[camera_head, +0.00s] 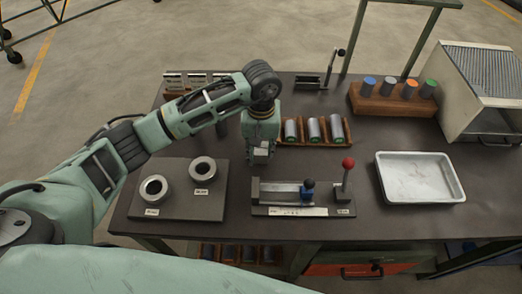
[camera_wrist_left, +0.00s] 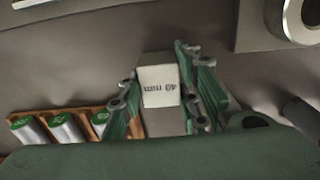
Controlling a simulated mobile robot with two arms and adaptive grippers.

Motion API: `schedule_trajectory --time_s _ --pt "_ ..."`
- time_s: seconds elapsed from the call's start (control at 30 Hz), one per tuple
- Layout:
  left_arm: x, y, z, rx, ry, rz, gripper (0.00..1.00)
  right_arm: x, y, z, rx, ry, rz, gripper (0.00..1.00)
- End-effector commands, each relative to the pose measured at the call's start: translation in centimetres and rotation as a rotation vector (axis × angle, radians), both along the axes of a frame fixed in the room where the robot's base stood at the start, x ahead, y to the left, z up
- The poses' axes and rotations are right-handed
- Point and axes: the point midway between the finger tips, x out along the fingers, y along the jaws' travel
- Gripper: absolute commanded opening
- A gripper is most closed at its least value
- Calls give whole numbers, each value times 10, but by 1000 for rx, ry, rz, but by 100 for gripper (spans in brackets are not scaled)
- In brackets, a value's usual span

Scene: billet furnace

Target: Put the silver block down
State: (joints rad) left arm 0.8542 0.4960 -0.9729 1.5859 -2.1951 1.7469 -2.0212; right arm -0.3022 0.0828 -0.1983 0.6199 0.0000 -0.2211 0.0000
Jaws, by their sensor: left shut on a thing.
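My left gripper (camera_head: 261,154) comes in from the left and points down over the middle of the dark table. It is shut on the silver block, which is mostly hidden by the fingers in the head view. In the left wrist view the silver block (camera_wrist_left: 157,59) sits between the two green fingers and bears a pale label reading "40 mm" (camera_wrist_left: 160,88). The gripper is just behind the left end of a grey fixture (camera_head: 284,193) with a blue knob and a red-knobbed lever. I cannot tell whether the block touches the table. My right gripper is out of view.
A plate (camera_head: 188,207) with two steel rings lies at the left. A wooden holder (camera_head: 291,145) with silver-green cylinders stands close behind the gripper. An empty metal tray (camera_head: 456,190) is at the right. A rack with coloured-top cylinders (camera_head: 395,105) and a grey box (camera_head: 476,100) stand behind.

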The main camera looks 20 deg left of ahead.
Motion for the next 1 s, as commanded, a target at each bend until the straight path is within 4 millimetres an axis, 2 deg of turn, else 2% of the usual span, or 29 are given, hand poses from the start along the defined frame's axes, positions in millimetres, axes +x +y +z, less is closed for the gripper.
schedule_trajectory --time_s 0.23,0.4,0.6,0.8,1.0 --pt "2 0 35 0 -9 -1 0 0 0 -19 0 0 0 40" --pt "-5 -42 56 -3 -6 -7 0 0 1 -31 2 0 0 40" --pt "-11 -84 82 -2 -6 -4 0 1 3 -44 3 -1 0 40" --pt "-16 -108 99 -1 -2 -1 0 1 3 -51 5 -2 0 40" --pt "-17 -115 104 0 -1 0 0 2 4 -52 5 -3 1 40"
